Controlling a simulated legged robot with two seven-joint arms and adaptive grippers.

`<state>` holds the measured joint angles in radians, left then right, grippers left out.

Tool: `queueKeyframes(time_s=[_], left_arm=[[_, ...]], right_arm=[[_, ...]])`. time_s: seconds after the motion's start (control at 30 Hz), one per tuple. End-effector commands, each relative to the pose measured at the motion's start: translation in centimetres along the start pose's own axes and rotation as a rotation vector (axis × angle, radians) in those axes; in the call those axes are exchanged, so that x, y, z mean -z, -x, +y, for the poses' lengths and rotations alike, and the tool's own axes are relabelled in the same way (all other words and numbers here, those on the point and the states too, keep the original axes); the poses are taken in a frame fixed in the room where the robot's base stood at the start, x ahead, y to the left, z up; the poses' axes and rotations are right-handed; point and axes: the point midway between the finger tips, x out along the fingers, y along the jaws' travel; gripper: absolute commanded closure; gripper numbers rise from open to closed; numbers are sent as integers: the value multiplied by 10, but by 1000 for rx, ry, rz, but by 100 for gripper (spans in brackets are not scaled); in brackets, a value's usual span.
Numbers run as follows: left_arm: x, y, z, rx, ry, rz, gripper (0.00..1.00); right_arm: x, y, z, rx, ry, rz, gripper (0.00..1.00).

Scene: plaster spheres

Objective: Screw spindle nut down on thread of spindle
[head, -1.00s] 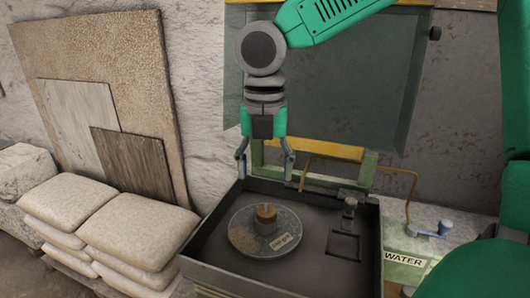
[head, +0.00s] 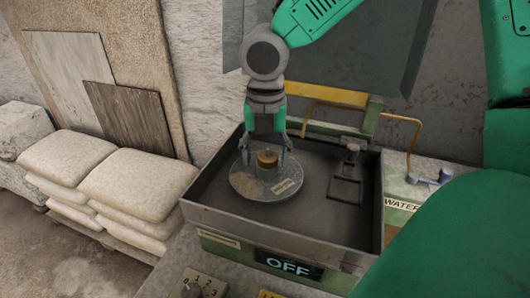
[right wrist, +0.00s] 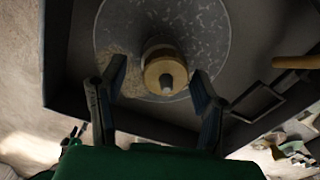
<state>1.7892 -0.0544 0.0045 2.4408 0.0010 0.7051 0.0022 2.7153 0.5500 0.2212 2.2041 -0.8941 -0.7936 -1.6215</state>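The brass-coloured spindle nut (head: 267,158) sits at the centre of a round grey disc (head: 250,188) in a dark basin. In the right wrist view, the nut (right wrist: 155,68) is a pale round piece with the grey spindle tip (right wrist: 167,81) standing out of its middle. How far down the thread the nut sits cannot be told. My right gripper (head: 266,154) points down over the disc, open, with a finger on either side of the nut. In the right wrist view, gaps show between the nut and both fingers of the gripper (right wrist: 157,70). My left gripper is not in view.
The basin's raised rim (head: 285,236) surrounds the disc. A small square frame (head: 346,188) lies inside it at right. An "OFF" display (head: 289,266) is on the front. A brass pipe (head: 400,121) and blue handle (head: 444,176) are at right. Pale sacks (head: 140,183) are stacked at left.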

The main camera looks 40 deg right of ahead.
Motion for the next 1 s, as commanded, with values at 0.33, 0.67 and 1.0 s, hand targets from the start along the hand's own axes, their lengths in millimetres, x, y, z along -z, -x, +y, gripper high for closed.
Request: queueKeyframes(time_s=[0.33,0.67,1.0], left_arm=[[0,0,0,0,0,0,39],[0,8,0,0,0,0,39],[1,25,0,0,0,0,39]], right_arm=[[-2,0,1,-1,-2,-1,94],[-4,2,1,2,-167,-5,98],[-3,2,0,1,-651,-5,98]])
